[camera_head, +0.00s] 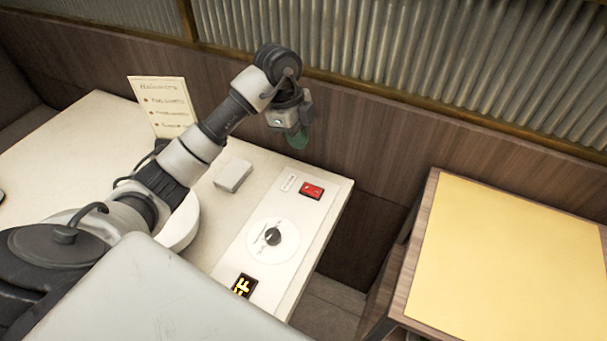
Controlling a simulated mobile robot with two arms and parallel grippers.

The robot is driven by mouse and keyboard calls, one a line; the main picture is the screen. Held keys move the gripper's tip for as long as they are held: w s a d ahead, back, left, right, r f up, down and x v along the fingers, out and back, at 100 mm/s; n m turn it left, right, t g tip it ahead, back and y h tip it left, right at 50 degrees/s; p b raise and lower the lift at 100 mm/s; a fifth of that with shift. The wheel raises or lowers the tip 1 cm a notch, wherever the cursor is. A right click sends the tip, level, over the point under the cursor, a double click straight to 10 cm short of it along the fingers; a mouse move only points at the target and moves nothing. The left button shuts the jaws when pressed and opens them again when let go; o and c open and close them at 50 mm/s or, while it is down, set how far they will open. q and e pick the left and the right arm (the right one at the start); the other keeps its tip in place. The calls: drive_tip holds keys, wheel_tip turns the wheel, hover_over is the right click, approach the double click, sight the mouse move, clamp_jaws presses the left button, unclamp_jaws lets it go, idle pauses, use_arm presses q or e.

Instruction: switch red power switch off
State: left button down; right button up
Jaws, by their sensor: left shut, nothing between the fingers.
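The red power switch (312,190) sits near the far end of a white control panel (262,268) on the right side of the pale table. A small label is beside it. A round black knob (272,236) on a white dial and a dark display with yellow letters (244,285), partly hidden, are on the same panel. My left gripper (298,137) hangs above and beyond the switch, apart from it, its greenish fingers pointing down. It is shut and empty. My right gripper is not in view.
A small white box (232,176) lies on the table left of the panel. An upright menu card (161,106) stands behind my left arm. A wood-edged table with a yellow top (510,262) stands at right, across a gap. A wooden wall (365,138) runs behind.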

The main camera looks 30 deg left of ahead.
use_arm(q)
hover_over(308, 190)
drive_tip(key=a, duration=0.1)
drive_tip(key=a+x, duration=0.1)
drive_tip(key=x, duration=0.8)
drive_tip(key=a+x, duration=0.1)
drive_tip(key=x, duration=0.2)
drive_tip(key=shift+s+a+f, duration=0.15)
drive_tip(key=shift+s+f, duration=0.05)
drive_tip(key=shift+f, duration=0.05)
drive_tip(key=shift+a+f, duration=0.1)
drive_tip(key=shift+f, duration=0.75)
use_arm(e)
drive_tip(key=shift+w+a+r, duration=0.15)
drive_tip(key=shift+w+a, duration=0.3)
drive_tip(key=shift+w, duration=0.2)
use_arm(q)
drive_tip(key=shift+a+f+h, duration=0.2)
drive_tip(key=shift+f+h, duration=0.15)
drive_tip(key=shift+h, duration=0.15)
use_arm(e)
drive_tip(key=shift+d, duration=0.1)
use_arm(q)
drive_tip(key=shift+d+r+p, duration=0.1)
drive_tip(key=shift+d+p, duration=0.05)
drive_tip(key=shift+p, duration=0.15)
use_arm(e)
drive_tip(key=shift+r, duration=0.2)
